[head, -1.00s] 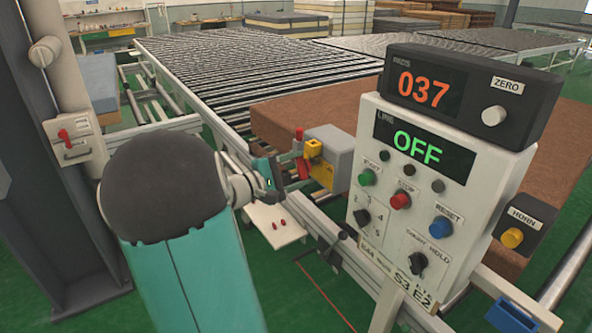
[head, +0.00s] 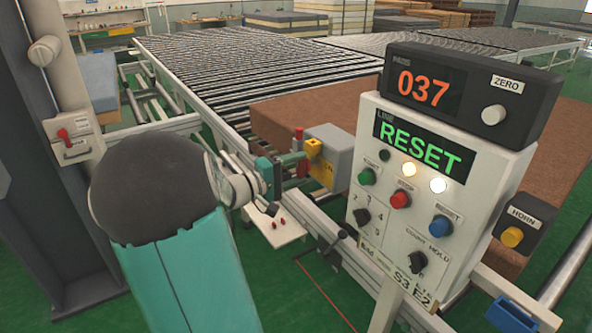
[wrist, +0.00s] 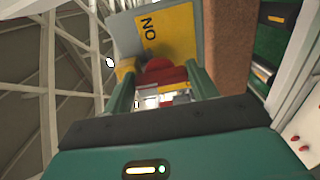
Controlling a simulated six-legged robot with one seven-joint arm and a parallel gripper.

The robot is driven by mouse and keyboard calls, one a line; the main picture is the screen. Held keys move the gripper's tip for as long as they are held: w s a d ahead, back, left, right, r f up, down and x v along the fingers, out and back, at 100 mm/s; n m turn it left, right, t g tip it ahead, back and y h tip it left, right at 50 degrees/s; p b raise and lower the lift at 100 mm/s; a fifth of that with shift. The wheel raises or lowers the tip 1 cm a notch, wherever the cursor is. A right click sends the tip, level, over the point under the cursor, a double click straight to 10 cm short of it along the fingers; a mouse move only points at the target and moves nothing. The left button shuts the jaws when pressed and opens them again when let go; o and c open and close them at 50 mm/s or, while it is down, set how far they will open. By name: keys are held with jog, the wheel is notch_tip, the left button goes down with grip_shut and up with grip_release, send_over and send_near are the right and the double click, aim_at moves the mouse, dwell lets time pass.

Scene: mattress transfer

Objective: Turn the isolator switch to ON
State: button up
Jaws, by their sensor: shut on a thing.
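The isolator switch is a grey box (head: 336,148) with a yellow plate (head: 323,172), mounted beside the conveyor at the centre of the head view. Its red handle (head: 298,133) stands upright at the left of the box. My gripper (head: 298,158) is at the handle. In the wrist view, the red handle (wrist: 165,74) sits between the fingers of my gripper (wrist: 163,84), which is shut on it. The yellow plate (wrist: 165,33) with the letters ON shows behind. The fingers partly hide the handle.
A control panel (head: 400,233) on the right reads RESET, with two bright lamps, beneath a counter reading 037. A brown mattress (head: 285,112) lies behind the box on the roller conveyor (head: 205,70). A small white shelf (head: 285,236) sits below my gripper.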

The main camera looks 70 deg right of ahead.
jog(key=shift+w, duration=0.1)
jog(key=o, duration=1)
jog(key=shift+a, duration=0.1)
jog(key=v, duration=1.3)
jog(key=shift+w+a, duration=0.2)
jog(key=shift+w, duration=0.05)
